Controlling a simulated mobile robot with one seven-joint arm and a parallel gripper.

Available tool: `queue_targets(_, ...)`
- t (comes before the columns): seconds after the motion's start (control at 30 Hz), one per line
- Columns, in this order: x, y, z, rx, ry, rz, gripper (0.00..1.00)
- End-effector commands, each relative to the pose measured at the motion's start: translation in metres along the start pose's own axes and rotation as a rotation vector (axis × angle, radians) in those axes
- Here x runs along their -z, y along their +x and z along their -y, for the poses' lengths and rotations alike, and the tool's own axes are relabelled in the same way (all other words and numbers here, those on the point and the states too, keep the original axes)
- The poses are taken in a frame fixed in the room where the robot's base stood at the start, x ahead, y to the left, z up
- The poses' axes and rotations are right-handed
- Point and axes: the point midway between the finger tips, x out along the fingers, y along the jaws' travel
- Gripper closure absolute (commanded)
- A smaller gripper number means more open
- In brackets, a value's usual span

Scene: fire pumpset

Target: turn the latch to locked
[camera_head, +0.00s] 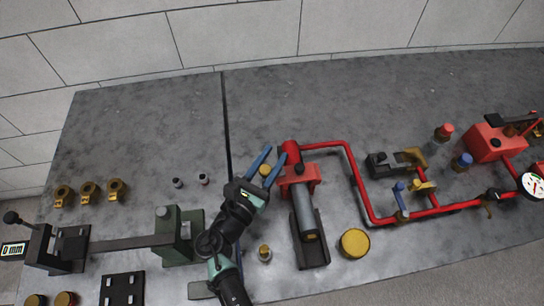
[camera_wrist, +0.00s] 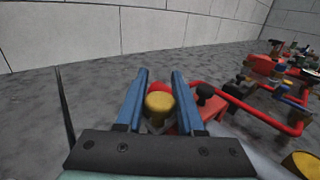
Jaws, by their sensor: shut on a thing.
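My gripper (camera_head: 274,153) reaches to the left end of the red pump assembly. Its two blue fingers stand on either side of a yellow round knob (camera_head: 265,169), and I am shut on it. In the wrist view the knob (camera_wrist: 159,104) sits between the fingers (camera_wrist: 160,73), with a red part just behind it. The red bracket (camera_head: 300,178) with a black knob is right beside the fingers. No part is clearly marked as the latch, and no locked mark is readable. The knob's lower part is hidden.
A grey cylinder (camera_head: 307,213) lies in front of the red bracket. Red pipe (camera_head: 360,190) runs right to valves and a gauge (camera_head: 532,184). A yellow disc (camera_head: 354,243) lies right of the cylinder. A clamp-like fixture (camera_head: 178,238) and brass fittings (camera_head: 89,194) are left. The back left tabletop is clear.

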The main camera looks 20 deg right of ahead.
Motion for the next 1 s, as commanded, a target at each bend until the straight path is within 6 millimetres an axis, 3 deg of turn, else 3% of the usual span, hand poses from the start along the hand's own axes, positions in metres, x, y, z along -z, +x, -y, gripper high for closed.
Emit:
queue_targets(0.33,-0.0002,0.0001,0.0027,0.123,0.001,0.002,1.0)
queue_targets(0.63,-0.0003,-0.0003,0.004,0.132,0.0,0.0,1.0)
queue_targets(0.67,-0.0003,-0.0003,0.004,0.132,0.0,0.0,0.61)
queue_targets(0.8,-0.0002,-0.0004,0.0039,0.132,0.0,0.0,0.36)
queue_targets(1.0,0.0,-0.0004,0.0039,0.131,0.0,0.0,0.35)
